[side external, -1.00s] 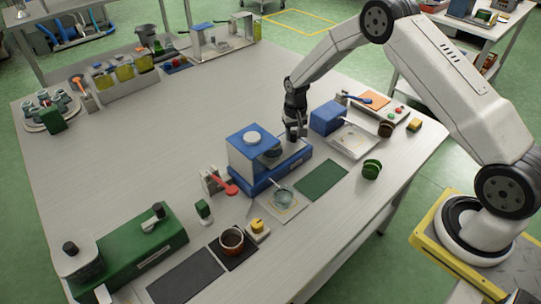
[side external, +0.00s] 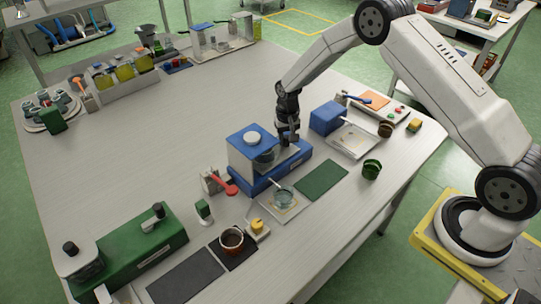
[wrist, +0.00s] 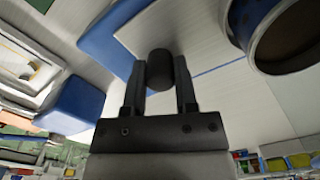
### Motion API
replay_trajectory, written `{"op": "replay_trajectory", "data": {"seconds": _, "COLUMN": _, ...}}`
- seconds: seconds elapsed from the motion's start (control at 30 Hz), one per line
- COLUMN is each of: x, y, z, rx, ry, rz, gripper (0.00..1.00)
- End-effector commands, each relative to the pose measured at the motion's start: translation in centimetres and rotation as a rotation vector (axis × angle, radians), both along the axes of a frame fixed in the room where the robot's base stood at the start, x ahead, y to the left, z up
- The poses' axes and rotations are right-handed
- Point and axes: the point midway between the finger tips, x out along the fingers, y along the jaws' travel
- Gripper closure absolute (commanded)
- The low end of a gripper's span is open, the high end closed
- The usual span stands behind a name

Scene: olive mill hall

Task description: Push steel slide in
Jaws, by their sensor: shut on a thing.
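The blue and white machine (side external: 243,157) stands mid-table, with a blue top and a white round cap. Its pale steel slide (wrist: 205,28) lies along the blue base (side external: 268,180). A dark round vessel (side external: 263,160) is at the machine's front opening and partly hidden; it also shows in the wrist view (wrist: 287,38). My gripper (side external: 289,138) is at the slide's outer right end. In the wrist view my gripper (wrist: 160,80) is shut on a short dark knob (wrist: 160,67), with a finger on each side.
A blue box (side external: 326,118) and a tray (side external: 354,141) stand close to the right. A green mat (side external: 320,181), a glass bowl (side external: 283,197) and a red-handled tool (side external: 222,184) lie in front. The table's left middle is clear.

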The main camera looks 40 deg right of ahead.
Motion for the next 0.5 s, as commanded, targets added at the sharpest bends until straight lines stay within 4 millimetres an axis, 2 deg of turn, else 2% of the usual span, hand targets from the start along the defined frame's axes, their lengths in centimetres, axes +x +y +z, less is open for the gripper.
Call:
{"op": "replay_trajectory", "data": {"seconds": 0.1, "x": -0.09, "y": 0.72, "z": -0.03, "rx": 0.0, "ry": 0.002, "rz": 0.001, "gripper": 1.0}}
{"op": "replay_trajectory", "data": {"seconds": 0.33, "x": -0.08, "y": 0.67, "z": -0.05, "rx": 0.001, "ry": 0.002, "rz": 0.0, "gripper": 1.0}}
{"op": "replay_trajectory", "data": {"seconds": 0.37, "x": -0.08, "y": 0.67, "z": -0.06, "rx": 0.001, "ry": 0.002, "rz": 0.0, "gripper": 0.55}}
{"op": "replay_trajectory", "data": {"seconds": 0.43, "x": -0.07, "y": 0.66, "z": -0.06, "rx": 0.0, "ry": 0.001, "rz": 0.0, "gripper": 0.32}}
{"op": "replay_trajectory", "data": {"seconds": 0.5, "x": -0.06, "y": 0.65, "z": -0.05, "rx": 0.0, "ry": 0.001, "rz": 0.0, "gripper": 0.29}}
